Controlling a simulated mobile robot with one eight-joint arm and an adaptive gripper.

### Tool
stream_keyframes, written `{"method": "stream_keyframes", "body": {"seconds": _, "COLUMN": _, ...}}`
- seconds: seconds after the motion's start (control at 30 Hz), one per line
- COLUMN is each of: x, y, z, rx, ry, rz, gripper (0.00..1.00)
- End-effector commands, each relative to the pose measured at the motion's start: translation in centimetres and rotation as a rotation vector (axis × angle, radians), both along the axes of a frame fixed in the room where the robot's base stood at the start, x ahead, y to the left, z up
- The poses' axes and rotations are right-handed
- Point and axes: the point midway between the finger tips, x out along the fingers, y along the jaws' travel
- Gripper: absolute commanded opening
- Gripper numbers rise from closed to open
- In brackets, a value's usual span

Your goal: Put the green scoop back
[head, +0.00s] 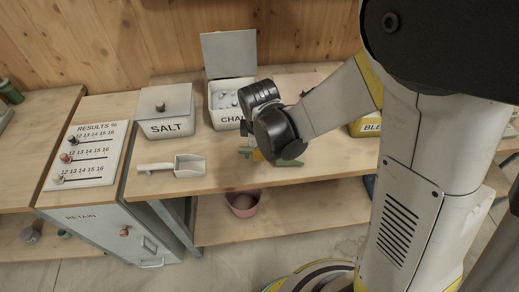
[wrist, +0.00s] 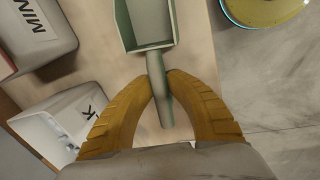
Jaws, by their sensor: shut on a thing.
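The green scoop (wrist: 149,25) shows in the wrist view with its open pan at the top and its handle pointing down toward me. My gripper (wrist: 160,82) has its two yellow fingers closed around the handle. In the head view, a green part of the scoop (head: 290,163) shows low over the bench, beyond my wrist. My gripper (head: 257,155) is mostly hidden there behind the dark wrist joint. I cannot tell whether the scoop touches the bench.
A closed SALT bin (head: 167,114) and a CHALK bin (head: 224,115) with its lid up stand at the back. A white scoop (head: 175,167) lies at the left. A yellow bin (head: 366,128) is behind my arm. A reddish bucket (head: 243,204) sits on the lower shelf.

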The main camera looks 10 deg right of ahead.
Motion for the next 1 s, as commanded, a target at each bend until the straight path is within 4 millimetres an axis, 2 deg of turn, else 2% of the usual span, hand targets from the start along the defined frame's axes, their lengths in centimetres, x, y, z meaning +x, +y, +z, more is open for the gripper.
{"method": "stream_keyframes", "body": {"seconds": 0.1, "x": 0.0, "y": 0.0, "z": -1.0, "rx": 0.0, "ry": 0.0, "rz": 0.0, "gripper": 0.0}}
{"method": "stream_keyframes", "body": {"seconds": 0.43, "x": 0.0, "y": 0.0, "z": -1.1, "rx": 0.0, "ry": 0.0, "rz": 0.0, "gripper": 0.0}}
{"method": "stream_keyframes", "body": {"seconds": 0.47, "x": 0.0, "y": 0.0, "z": -1.1, "rx": 0.0, "ry": 0.0, "rz": 0.0, "gripper": 0.23}}
{"method": "stream_keyframes", "body": {"seconds": 0.5, "x": 0.0, "y": 0.0, "z": -1.1, "rx": 0.0, "ry": 0.0, "rz": 0.0, "gripper": 0.35}}
{"method": "stream_keyframes", "body": {"seconds": 0.53, "x": 0.0, "y": 0.0, "z": -1.1, "rx": 0.0, "ry": 0.0, "rz": 0.0, "gripper": 0.43}}
{"method": "stream_keyframes", "body": {"seconds": 0.87, "x": 0.0, "y": 0.0, "z": -0.9, "rx": 0.0, "ry": 0.0, "rz": 0.0, "gripper": 0.43}}
{"method": "stream_keyframes", "body": {"seconds": 1.0, "x": -0.3, "y": 0.1, "z": 0.4, "rx": 0.0, "ry": 0.0, "rz": 0.0, "gripper": 0.43}}
